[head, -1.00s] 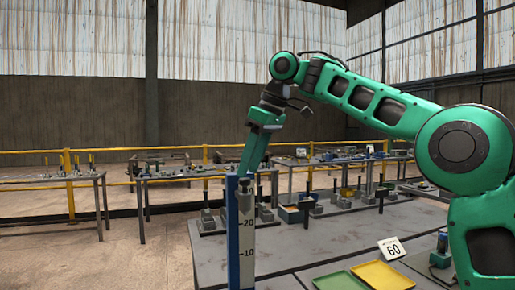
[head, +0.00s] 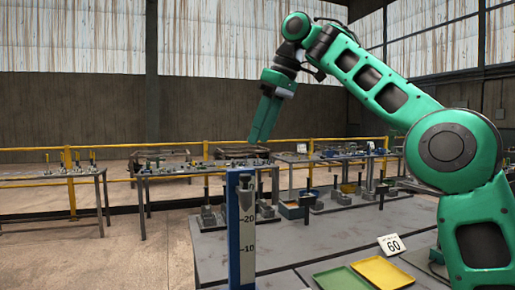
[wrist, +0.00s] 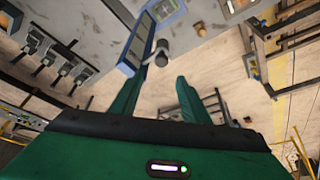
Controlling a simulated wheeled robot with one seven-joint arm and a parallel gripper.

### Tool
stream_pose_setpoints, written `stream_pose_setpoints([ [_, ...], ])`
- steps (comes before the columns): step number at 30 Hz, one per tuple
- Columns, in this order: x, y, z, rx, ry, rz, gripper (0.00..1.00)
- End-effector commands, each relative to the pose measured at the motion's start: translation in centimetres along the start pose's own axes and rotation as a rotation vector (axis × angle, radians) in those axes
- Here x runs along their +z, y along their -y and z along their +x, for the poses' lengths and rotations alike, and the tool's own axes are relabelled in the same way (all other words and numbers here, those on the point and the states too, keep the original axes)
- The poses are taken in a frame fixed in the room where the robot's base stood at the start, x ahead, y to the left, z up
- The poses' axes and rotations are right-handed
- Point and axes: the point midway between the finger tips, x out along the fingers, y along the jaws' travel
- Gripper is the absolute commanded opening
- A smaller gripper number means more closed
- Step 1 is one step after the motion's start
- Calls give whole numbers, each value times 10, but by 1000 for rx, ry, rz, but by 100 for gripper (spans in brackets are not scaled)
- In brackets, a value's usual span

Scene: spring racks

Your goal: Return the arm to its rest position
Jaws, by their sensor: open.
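My gripper (head: 264,118) is the green two-fingered end of my arm. In the head view it hangs in the air above the blue-framed scale post (head: 241,240), pointing down, with clear space between its tips and the post top. In the wrist view my gripper (wrist: 157,92) shows two green fingers spread apart with nothing between them. The blue post also shows in the wrist view (wrist: 138,45), beyond the fingers, with a grey cylindrical part at its end. My arm is bent upward and reaches left from the right side of the head view.
A grey table (head: 215,262) carries several dark stands, a green tray (head: 343,284), a yellow tray (head: 383,272) and a "60" card (head: 391,245). Other benches and a yellow railing (head: 110,149) stand behind. The air around my gripper is free.

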Motion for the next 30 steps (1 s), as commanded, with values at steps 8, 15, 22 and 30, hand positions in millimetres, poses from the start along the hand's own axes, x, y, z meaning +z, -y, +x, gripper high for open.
stream_pose_setpoints([
  [8, 12, 7, 16, 19, 53, 63, 42],
  [15, 73, 7, 59, 83, 174, 299, 42],
  [22, 173, -4, 92, 160, 252, 586, 42],
  [30, 326, 9, 116, 238, 286, 943, 42],
])
